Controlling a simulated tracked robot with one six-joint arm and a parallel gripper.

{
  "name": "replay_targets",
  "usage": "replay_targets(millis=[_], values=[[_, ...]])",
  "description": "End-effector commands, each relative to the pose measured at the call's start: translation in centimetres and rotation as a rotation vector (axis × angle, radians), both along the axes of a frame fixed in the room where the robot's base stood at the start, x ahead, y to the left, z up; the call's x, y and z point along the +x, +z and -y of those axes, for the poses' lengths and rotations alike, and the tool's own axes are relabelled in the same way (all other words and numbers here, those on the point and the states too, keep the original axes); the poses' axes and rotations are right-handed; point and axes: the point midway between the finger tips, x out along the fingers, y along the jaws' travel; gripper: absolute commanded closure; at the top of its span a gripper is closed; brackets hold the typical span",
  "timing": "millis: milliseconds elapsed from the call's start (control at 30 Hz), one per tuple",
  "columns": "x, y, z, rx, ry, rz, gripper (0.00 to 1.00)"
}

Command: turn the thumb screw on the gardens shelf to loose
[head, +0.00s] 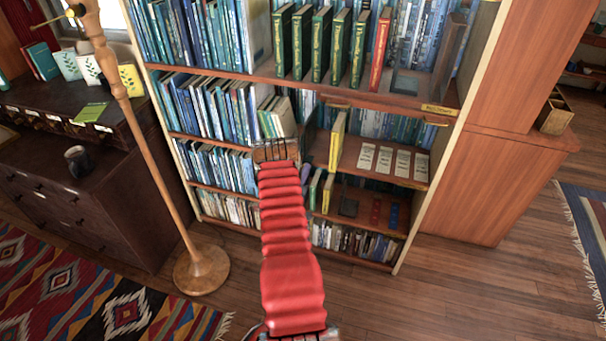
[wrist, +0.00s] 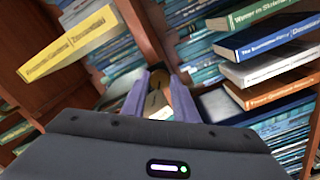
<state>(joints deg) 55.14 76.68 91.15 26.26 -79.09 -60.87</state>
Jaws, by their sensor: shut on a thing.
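My gripper (wrist: 160,88) shows in the wrist view as two purple-grey fingers reaching to an upright of the bookcase. It is shut on a small tan piece, which I take for the thumb screw (wrist: 156,102); the fingers hide much of it, and its loose or tight setting cannot be read. In the head view my red-sleeved arm reaches into the bookcase and hides the fingertips and the screw. A yellow book (wrist: 72,42) with "Gardens" on its spine is at upper left in the wrist view. Which board is the gardens shelf is not clear.
The bookcase (head: 446,150) is full of blue books around my arm. Green books and a red book (head: 380,50) stand on an upper shelf. Several books (wrist: 270,50) stick out to the right of my fingers. A wooden floor lamp (head: 202,270) stands left.

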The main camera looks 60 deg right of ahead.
Motion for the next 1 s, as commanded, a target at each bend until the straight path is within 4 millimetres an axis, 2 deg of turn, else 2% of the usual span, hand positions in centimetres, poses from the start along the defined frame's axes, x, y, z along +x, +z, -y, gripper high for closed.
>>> replay_targets(millis=[1000], values=[[-0.25, -0.21, 0.03, -0.144, -0.002, -0.939, 0.96]])
